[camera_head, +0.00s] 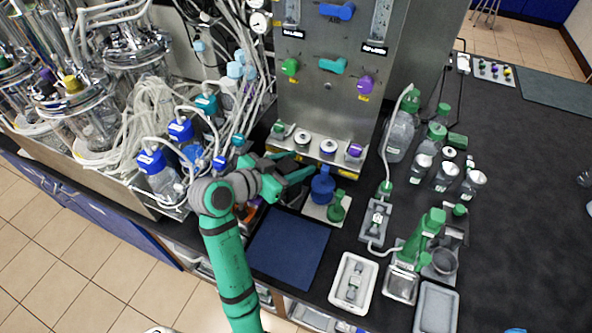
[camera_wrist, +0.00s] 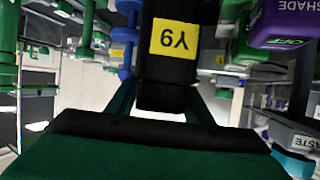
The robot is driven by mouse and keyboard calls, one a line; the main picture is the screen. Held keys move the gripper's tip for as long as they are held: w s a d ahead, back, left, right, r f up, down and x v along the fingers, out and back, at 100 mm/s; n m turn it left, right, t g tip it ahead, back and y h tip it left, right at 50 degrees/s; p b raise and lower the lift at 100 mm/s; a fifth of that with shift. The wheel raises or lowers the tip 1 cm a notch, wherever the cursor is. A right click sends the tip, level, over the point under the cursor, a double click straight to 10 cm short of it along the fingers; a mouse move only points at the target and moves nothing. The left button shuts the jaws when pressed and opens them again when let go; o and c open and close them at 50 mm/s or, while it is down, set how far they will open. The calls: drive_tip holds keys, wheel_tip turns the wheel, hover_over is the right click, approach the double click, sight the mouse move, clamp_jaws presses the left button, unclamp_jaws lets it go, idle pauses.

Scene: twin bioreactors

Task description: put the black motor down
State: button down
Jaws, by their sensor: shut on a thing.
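In the wrist view, my gripper (camera_wrist: 162,100) is shut on the black motor (camera_wrist: 163,78), a dark block with a yellow label (camera_wrist: 173,38) bearing an upside-down marking. The motor extends away from the palm between the two fingers, and its far end runs out of the picture. In the head view the motor is hard to make out among the dark gripper parts. Whether it touches anything below cannot be told.
A dark blue mat (camera_head: 290,247) lies empty in front of my gripper. Right of the gripper, a blue part (camera_head: 323,186) and a green part (camera_head: 337,207) stand close by. Blue-capped bottles (camera_head: 187,140) crowd the left. A white tray (camera_head: 343,301) lies right of the mat.

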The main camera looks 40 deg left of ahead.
drive_tip(key=shift+w+f, duration=0.1)
drive_tip(key=shift+f, duration=1.4)
drive_tip(key=shift+f, duration=0.15)
drive_tip(key=c, duration=0.9)
unclamp_jaws()
drive_tip(key=shift+s+a+r, duration=0.1)
drive_tip(key=shift+s+r, duration=0.1)
drive_tip(key=shift+s, duration=0.1)
drive_tip(key=d+v, duration=0.1)
drive_tip(key=v, duration=0.5)
drive_tip(key=shift+s+a+r, duration=0.15)
drive_tip(key=shift+s+a, duration=0.25)
drive_tip(key=shift+a, duration=0.1)
